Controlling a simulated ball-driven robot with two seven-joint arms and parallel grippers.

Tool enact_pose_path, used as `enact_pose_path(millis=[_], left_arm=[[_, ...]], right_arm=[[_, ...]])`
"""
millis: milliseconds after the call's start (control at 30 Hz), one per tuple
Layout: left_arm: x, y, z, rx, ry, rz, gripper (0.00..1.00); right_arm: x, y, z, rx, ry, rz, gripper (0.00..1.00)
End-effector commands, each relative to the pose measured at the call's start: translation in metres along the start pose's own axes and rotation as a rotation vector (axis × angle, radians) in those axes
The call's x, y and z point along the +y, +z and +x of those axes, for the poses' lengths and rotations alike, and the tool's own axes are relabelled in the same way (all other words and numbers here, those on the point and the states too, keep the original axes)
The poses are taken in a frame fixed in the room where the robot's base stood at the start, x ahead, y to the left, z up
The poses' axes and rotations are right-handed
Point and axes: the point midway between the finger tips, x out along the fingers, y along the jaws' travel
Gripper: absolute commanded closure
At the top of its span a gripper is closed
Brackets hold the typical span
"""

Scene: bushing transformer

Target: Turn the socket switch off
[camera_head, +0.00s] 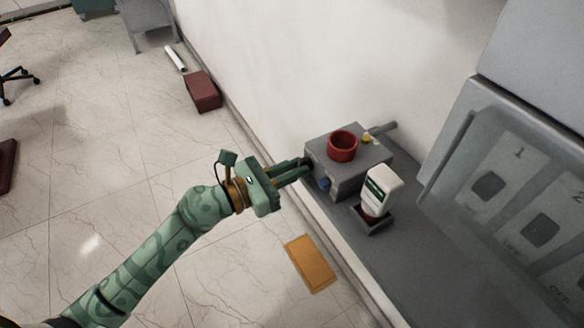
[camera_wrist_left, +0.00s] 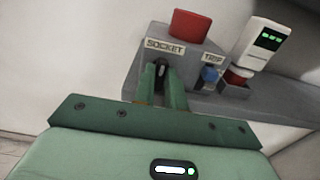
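The socket switch (camera_wrist_left: 161,69) is a small dark lever under the "SOCKET" label (camera_wrist_left: 165,47) on the front of a grey box (camera_head: 357,181). My left gripper (camera_wrist_left: 162,82) reaches the box front, with one finger on each side of the switch and a narrow gap between them. I cannot tell whether the fingers press on the switch. They hide part of it, so its position is unclear. In the head view my left gripper (camera_head: 305,168) meets the box's left face, and the switch is hidden. My right gripper is not in view.
A blue trip knob (camera_wrist_left: 209,74) sits right of the switch, under a "TRIP" label (camera_wrist_left: 213,57). A red cup-like part (camera_head: 342,147) stands on the box. A white device with a green display (camera_head: 378,190) stands close by. A large grey switch panel (camera_head: 520,190) is at right.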

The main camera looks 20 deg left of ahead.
Motion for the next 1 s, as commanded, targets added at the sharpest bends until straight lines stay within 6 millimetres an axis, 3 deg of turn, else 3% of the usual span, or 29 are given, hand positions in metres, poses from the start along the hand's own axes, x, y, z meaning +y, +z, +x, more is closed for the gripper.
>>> enact_pose_path(millis=[467,1000], left_arm=[[0.001,0.002,0.000,0.000,0.001,-0.111,1.00],[0.003,0.003,-0.001,0.000,0.002,-0.592,1.00]], right_arm=[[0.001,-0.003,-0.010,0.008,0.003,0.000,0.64],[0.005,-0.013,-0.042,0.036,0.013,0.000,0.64]])
